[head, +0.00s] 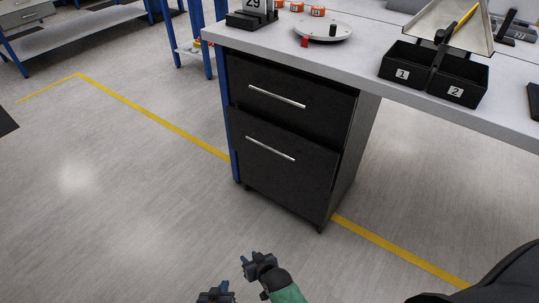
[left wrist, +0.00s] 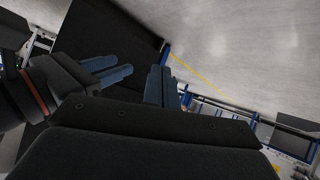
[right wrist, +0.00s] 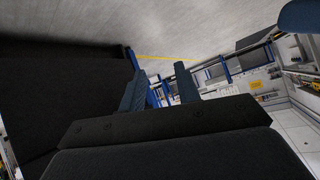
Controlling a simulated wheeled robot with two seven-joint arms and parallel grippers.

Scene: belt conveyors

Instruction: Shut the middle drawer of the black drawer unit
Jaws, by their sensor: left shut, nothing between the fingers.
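The black drawer unit (head: 350,150) stands under the grey worktop. Two black drawer fronts with silver bar handles show in the head view, an upper front (head: 310,116) and a larger lower front (head: 290,180). The lower front's top edge seems to stand slightly forward; how far either drawer is out is hard to tell. My left gripper (head: 217,292) is shut and empty at the bottom edge of the head view. My right gripper (head: 252,258) is open and empty, just up and right of it. Both are in front of the unit, apart from it.
The worktop (head: 370,50) carries a round plate (head: 323,27) and black bins (head: 405,73) marked 1 and 2. A blue table leg (head: 224,90) stands at the unit's left side. Yellow floor tape (head: 150,116) runs past the unit.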

